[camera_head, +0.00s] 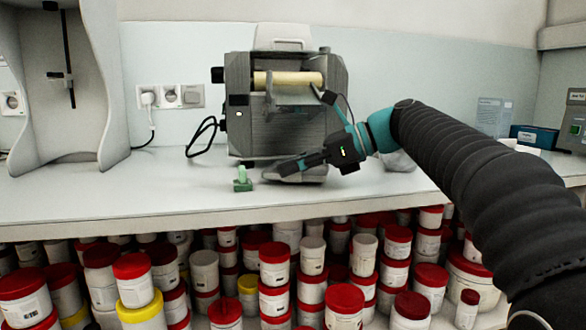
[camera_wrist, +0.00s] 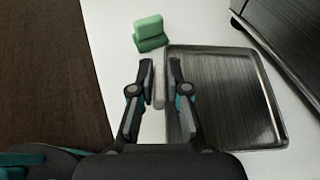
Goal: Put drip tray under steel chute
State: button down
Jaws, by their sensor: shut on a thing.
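The drip tray (camera_head: 308,178) is a shallow dark metal tray with a raised rim, flat on the counter in front of the mill. In the wrist view the drip tray (camera_wrist: 228,97) lies right of the fingers. My gripper (camera_head: 288,168) reaches in from the right, low over the counter. In the wrist view my gripper (camera_wrist: 160,88) is shut on a pale grip part at the tray's left edge; the fingers partly hide this contact. The steel chute (camera_head: 292,96) slopes on the mill's front below a cream roller, above the tray.
The grey mill (camera_head: 240,130) stands behind the tray. A green block (camera_head: 243,181) sits left of the tray, near the counter's front edge; it also shows in the wrist view (camera_wrist: 149,33). Several red-lidded tubs fill the space below. The counter (camera_head: 130,190) is clear at left.

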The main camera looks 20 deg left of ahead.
jog(key=shift+f, duration=0.2)
dwell(0.5)
jog(key=c, duration=1.1)
grip_release()
jog(key=v, duration=1.2)
jog(key=shift+s+f, duration=0.1)
jog(key=shift+s+d+f, duration=0.1)
jog(key=shift+s+d, duration=0.05)
jog(key=shift+d, duration=0.1)
jog(key=s+d+f+n+t+h+p, duration=0.1)
jog(key=s+d+f+n+h, duration=0.3)
jog(key=s+d+f, duration=0.4)
jog(key=s+d+f+n+t+h+p, duration=0.1)
jog(key=s+d+f+n+t+h, duration=0.3)
jog(key=f, duration=0.8)
jog(key=s+d+f+n+t+h+p, duration=0.1)
jog(key=s+d+f+n+t+h, duration=0.1)
jog(key=s+d+f+n+h, duration=0.3)
jog(key=shift+s+d+f+n+t, duration=0.1)
jog(key=shift+s+d+f+n, duration=0.3)
jog(key=shift+s+d+f, duration=0.6)
jog(key=shift+s+d+f+n+t, duration=0.1)
jog(key=shift+s+d+f+n, duration=0.4)
jog(key=shift+s+d, duration=0.8)
jog(key=shift+s+d+f+n+t, duration=0.1)
jog(key=shift+s+d+f+n, duration=0.2)
jog(key=shift+s+d+f, duration=0.75)
